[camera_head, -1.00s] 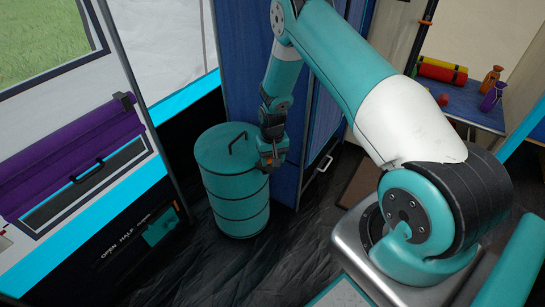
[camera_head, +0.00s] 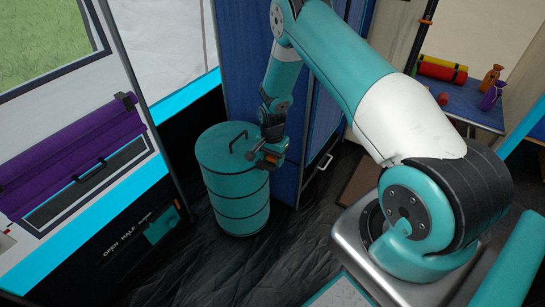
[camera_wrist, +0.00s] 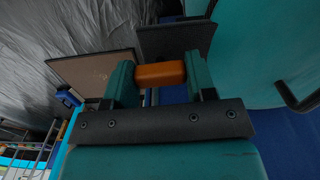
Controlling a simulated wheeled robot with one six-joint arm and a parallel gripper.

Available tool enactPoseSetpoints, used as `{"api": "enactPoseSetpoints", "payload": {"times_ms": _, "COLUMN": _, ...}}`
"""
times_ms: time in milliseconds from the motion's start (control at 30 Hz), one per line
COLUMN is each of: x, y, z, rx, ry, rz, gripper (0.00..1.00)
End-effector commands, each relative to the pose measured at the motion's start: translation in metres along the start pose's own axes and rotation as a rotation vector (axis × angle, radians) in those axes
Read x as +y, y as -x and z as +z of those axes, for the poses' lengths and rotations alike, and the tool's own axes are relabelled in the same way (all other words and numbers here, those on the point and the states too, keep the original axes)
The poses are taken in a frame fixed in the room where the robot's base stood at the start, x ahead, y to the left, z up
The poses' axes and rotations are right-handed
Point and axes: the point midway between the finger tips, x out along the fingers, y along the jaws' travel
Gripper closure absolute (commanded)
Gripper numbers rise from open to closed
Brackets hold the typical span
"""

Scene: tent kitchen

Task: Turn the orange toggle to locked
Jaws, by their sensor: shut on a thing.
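The orange toggle (camera_wrist: 160,74) is a short, rounded bar between my gripper's two teal fingers (camera_wrist: 160,76) in the wrist view, with a finger against each end. A dark flat plate (camera_wrist: 178,38) shows just behind it. In the head view my gripper (camera_head: 268,158) is low in front of the blue curtain wall, at the right edge of the teal drum's top. Only a small bit of orange shows there, so the toggle's angle and any lock marking cannot be read.
The teal drum (camera_head: 236,185) with a black lid handle stands close on the gripper's left. A blue table (camera_head: 462,103) with bottles and rolls is at the back right. A purple roll (camera_head: 75,150) lies along the left wall. Dark floor is open in front of the drum.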

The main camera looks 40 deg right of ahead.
Motion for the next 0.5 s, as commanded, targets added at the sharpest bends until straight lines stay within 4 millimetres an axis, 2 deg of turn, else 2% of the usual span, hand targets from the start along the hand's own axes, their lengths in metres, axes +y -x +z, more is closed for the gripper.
{"api": "enactPoseSetpoints", "payload": {"times_ms": 500, "x": 0.0002, "y": 0.0003, "z": -0.0019, "rx": 0.004, "ry": -0.081, "rz": 0.0, "gripper": 0.73}}
